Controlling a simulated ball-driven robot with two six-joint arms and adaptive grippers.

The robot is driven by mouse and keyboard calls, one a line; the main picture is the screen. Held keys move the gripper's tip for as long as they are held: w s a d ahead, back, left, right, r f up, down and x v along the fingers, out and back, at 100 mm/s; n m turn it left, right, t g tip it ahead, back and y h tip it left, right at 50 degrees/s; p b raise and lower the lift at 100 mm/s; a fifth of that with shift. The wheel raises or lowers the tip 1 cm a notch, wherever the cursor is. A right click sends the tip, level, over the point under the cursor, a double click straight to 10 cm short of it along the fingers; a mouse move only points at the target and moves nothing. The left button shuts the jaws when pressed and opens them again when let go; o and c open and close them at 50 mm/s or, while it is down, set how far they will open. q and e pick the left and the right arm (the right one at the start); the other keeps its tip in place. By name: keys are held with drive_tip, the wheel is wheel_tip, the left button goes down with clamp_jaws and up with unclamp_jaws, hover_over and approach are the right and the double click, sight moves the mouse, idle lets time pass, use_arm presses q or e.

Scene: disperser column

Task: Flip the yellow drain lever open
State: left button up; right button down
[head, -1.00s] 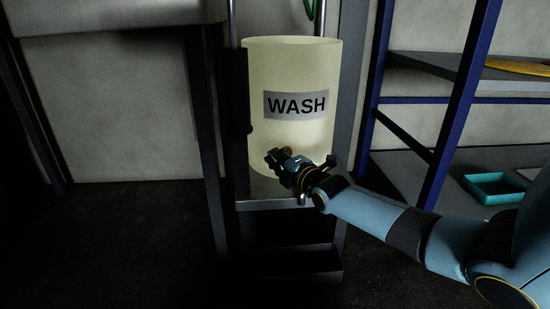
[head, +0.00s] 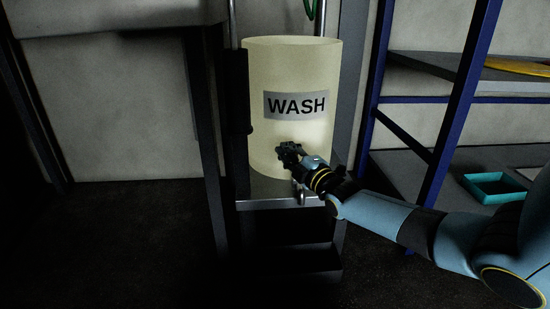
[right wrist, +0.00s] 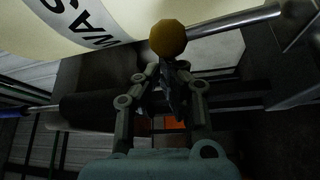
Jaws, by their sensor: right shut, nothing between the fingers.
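The drain lever's yellow ball knob (right wrist: 167,38) shows in the right wrist view, with a silver rod (right wrist: 235,21) running from beside it to the upper right. In the head view the knob is hidden by my right gripper. My right gripper (head: 284,152) is shut and empty in front of the lower part of the cream WASH container (head: 290,65). In the right wrist view its closed fingertips (right wrist: 168,66) are right at the near side of the knob; I cannot tell whether they touch. My left gripper is not in view.
The container stands over a metal ledge (head: 265,205) on a dark frame, with a grey post (head: 205,120) to its left. On the right is a blue-framed shelf (head: 465,90) with a teal tray (head: 478,192). The dark floor at left is clear.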

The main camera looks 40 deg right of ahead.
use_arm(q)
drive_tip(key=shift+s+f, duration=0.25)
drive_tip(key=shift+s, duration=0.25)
use_arm(e)
drive_tip(key=s+d+m, duration=0.1)
drive_tip(key=s+d+m+t+h, duration=0.1)
drive_tip(key=d+m, duration=0.1)
drive_tip(key=s+d+m+h, duration=0.1)
drive_tip(key=d+m, duration=0.1)
drive_tip(key=shift+r+t, duration=0.15)
drive_tip(key=shift+t, duration=0.25)
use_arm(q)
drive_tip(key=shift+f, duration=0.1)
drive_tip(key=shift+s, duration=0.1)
use_arm(e)
drive_tip(key=shift+r, duration=0.1)
